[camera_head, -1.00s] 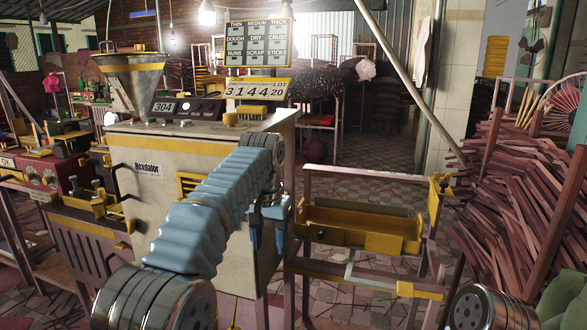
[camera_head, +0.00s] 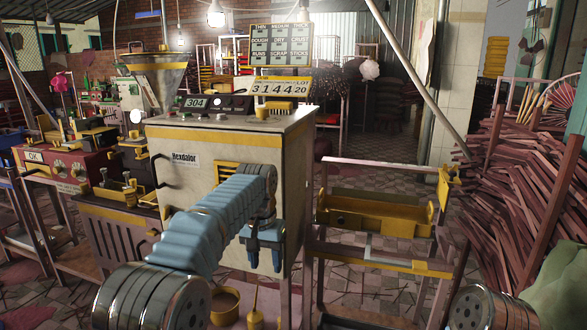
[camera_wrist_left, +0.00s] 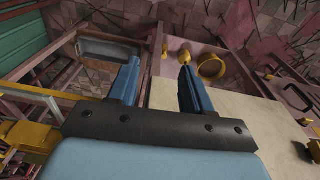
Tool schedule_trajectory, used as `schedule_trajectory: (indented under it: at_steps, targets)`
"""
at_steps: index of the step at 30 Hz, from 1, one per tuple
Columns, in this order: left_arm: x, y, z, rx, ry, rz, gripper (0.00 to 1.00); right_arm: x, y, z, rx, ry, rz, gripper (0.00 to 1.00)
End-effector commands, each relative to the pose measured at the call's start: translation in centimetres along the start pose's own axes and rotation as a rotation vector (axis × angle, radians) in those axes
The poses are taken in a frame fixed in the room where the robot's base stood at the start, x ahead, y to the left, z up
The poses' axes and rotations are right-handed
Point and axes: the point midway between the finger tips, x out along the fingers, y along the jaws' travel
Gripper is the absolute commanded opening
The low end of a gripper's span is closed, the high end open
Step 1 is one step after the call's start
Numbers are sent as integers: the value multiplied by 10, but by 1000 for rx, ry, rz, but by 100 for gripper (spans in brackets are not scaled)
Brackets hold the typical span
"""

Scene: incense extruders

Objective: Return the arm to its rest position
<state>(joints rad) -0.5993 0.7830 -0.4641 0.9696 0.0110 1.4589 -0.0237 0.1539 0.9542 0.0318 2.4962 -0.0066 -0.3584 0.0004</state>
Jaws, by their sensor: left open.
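My left arm comes in from the lower left of the head view, and its blue gripper (camera_head: 264,252) hangs in front of the cream extruder machine (camera_head: 215,160). The gripper is open with nothing between its fingers. In the left wrist view both blue fingers (camera_wrist_left: 158,85) stand apart, pointing down past the machine's pale panel (camera_wrist_left: 215,130). A round silver part of my right arm shows at the bottom right of the head view; its gripper is out of the picture.
A yellow tray (camera_head: 375,220) sits on a pink frame right of the gripper. A yellow bowl (camera_head: 225,306) is low by the machine; a yellow ring-shaped vessel also shows in the left wrist view (camera_wrist_left: 212,67). Piled sticks (camera_head: 525,215) fill the right side.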

Motion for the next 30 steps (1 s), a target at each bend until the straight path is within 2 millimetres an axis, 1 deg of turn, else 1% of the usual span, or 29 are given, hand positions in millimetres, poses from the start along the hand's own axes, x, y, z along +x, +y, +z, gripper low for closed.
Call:
schedule_trajectory:
  at_steps: [1,2,5,8,9,11,12,13,14,15,17,18,20,21,23,24,27,30]
  targets:
    - [15,-5,0,-9,-8,5,50,0,0,0,0,0,0,43]
    - [24,-7,-1,-13,-9,8,50,0,0,0,0,0,0,43]
    - [59,-16,0,-30,-15,21,50,0,0,0,0,0,0,43]
    - [102,-25,4,-52,-20,39,50,0,0,0,0,0,0,43]
    - [122,-29,8,-62,-24,47,50,0,0,0,0,0,0,43]
    - [155,-35,18,-80,-30,61,50,0,0,0,0,0,0,43]
    - [180,-39,26,-94,-34,73,50,0,0,0,0,0,0,43]
    - [201,-42,35,-107,-36,83,50,0,0,0,0,0,0,43]
    - [223,-44,46,-122,-39,95,50,0,0,0,0,0,0,43]
    - [253,-46,63,-142,-42,112,50,0,0,0,0,0,0,43]
    - [296,-45,96,-176,-44,140,50,0,0,0,0,0,0,43]
    - [321,-42,120,-200,-45,161,50,0,0,0,0,0,0,43]
    - [352,-34,160,-237,-43,192,50,0,0,0,0,0,0,43]
    - [368,-27,187,-263,-39,213,50,0,0,0,0,0,0,43]
    - [384,-14,227,-300,-33,243,50,0,0,0,0,0,0,43]
    - [390,-6,251,-323,-28,262,50,0,0,0,0,0,0,43]
    - [393,13,297,-373,-12,299,50,0,0,0,0,0,0,43]
    - [390,24,322,-403,0,320,50,0,0,0,0,0,0,43]
